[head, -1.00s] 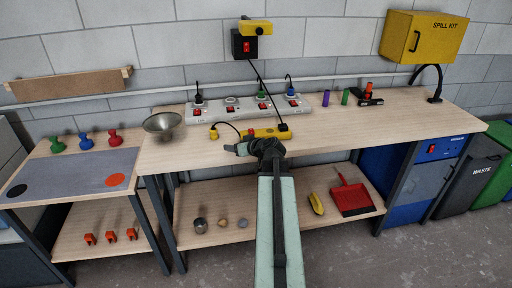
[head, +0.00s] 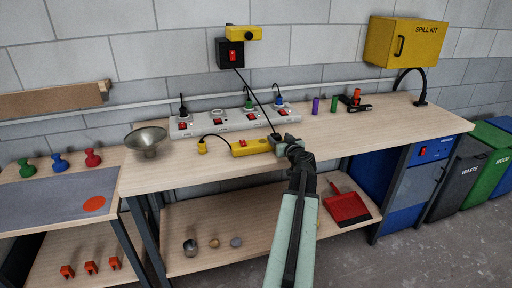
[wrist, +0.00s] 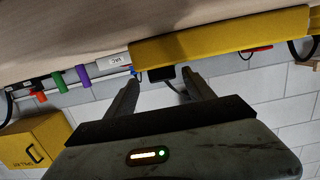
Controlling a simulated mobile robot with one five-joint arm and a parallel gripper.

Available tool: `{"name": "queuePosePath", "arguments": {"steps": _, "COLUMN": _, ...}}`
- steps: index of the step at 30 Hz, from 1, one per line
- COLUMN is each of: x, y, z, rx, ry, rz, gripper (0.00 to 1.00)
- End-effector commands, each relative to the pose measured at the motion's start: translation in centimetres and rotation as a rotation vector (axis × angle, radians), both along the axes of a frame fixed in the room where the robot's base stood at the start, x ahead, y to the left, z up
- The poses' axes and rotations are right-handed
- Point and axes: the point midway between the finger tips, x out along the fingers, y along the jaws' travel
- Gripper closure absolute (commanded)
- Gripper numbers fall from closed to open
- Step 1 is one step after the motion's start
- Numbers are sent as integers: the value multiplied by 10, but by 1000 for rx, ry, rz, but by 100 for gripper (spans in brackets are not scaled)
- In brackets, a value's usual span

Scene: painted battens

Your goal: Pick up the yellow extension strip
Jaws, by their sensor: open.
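The yellow extension strip (head: 250,148) lies on the workbench in front of a long white socket strip. My gripper (head: 281,143) is at the strip's right end in the head view and hides part of that end. In the wrist view my gripper (wrist: 160,90) is open with nothing between its fingers. The yellow strip (wrist: 220,38) shows beyond the fingertips there; I cannot tell whether they touch it.
The white socket strip (head: 218,121) with several plugs stands close behind. A black cord slants from the wall switch box (head: 230,54) to the strip's right end. The front bench top is clear.

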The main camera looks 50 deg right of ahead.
Motion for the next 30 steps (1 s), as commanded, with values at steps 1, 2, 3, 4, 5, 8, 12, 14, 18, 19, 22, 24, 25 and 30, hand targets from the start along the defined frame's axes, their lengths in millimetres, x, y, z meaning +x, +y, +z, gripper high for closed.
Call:
{"name": "queuePosePath", "arguments": {"steps": 1, "x": 8, "y": -5, "z": -2, "rx": 0, "ry": 0, "rz": 3, "gripper": 38}}
{"name": "queuePosePath", "arguments": {"steps": 2, "x": 10, "y": -6, "z": -2, "rx": 0, "ry": 0, "rz": 3, "gripper": 38}}
{"name": "queuePosePath", "arguments": {"steps": 3, "x": 12, "y": -6, "z": -2, "rx": 0, "ry": 0, "rz": 4, "gripper": 38}}
{"name": "queuePosePath", "arguments": {"steps": 4, "x": 12, "y": -5, "z": -2, "rx": 0, "ry": 0, "rz": 4, "gripper": 38}}
{"name": "queuePosePath", "arguments": {"steps": 5, "x": 13, "y": -5, "z": -2, "rx": 1, "ry": 0, "rz": 5, "gripper": 38}}
{"name": "queuePosePath", "arguments": {"steps": 8, "x": 21, "y": -10, "z": -3, "rx": 0, "ry": 0, "rz": 7, "gripper": 38}}
{"name": "queuePosePath", "arguments": {"steps": 12, "x": 42, "y": -24, "z": -6, "rx": -1, "ry": 2, "rz": 9, "gripper": 38}}
{"name": "queuePosePath", "arguments": {"steps": 14, "x": 51, "y": -30, "z": -8, "rx": -1, "ry": 2, "rz": 9, "gripper": 38}}
{"name": "queuePosePath", "arguments": {"steps": 18, "x": 57, "y": -33, "z": -8, "rx": 0, "ry": 1, "rz": 8, "gripper": 38}}
{"name": "queuePosePath", "arguments": {"steps": 19, "x": 56, "y": -33, "z": -8, "rx": 1, "ry": 1, "rz": 8, "gripper": 38}}
{"name": "queuePosePath", "arguments": {"steps": 22, "x": 56, "y": -32, "z": -8, "rx": 1, "ry": 1, "rz": 8, "gripper": 38}}
{"name": "queuePosePath", "arguments": {"steps": 24, "x": 56, "y": -32, "z": -8, "rx": 1, "ry": 1, "rz": 8, "gripper": 58}}
{"name": "queuePosePath", "arguments": {"steps": 25, "x": 56, "y": -32, "z": -8, "rx": 1, "ry": 1, "rz": 8, "gripper": 66}}
{"name": "queuePosePath", "arguments": {"steps": 30, "x": 56, "y": -32, "z": -8, "rx": 0, "ry": 1, "rz": 9, "gripper": 100}}
